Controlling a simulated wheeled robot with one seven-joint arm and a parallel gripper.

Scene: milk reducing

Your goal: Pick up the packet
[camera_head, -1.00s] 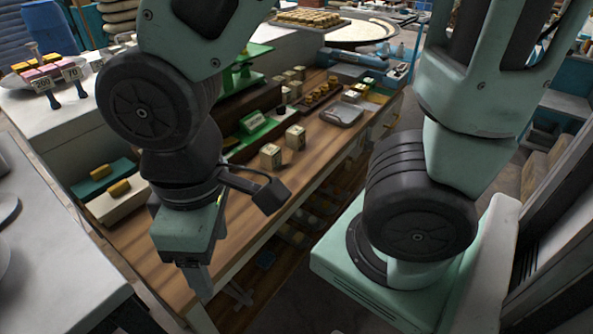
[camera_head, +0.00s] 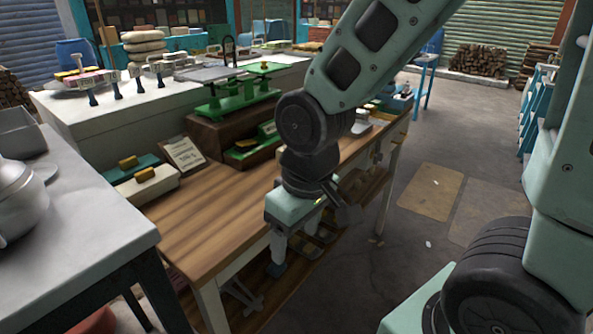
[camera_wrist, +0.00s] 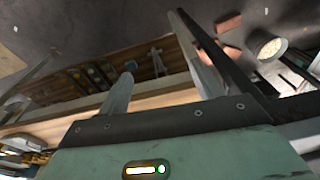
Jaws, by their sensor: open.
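My gripper (camera_head: 277,262) hangs at the front edge of the wooden table (camera_head: 215,215) in the head view. In the wrist view its two fingers stand apart with nothing between them (camera_wrist: 152,45). No packet can be clearly made out now; the part of the table where boxy packets stood earlier is behind my arm. Small yellow-brown blocks (camera_head: 145,174) lie on a white box and a green box at the table's left end, away from my gripper. I cannot tell whether they are packets.
A card sign (camera_head: 185,153) and a green scale (camera_head: 240,95) on a dark wooden block stand at the table's back. A grey table (camera_head: 90,255) with a pot (camera_head: 18,200) is at the left. The table's front middle is bare. Open floor (camera_head: 400,240) lies to the right.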

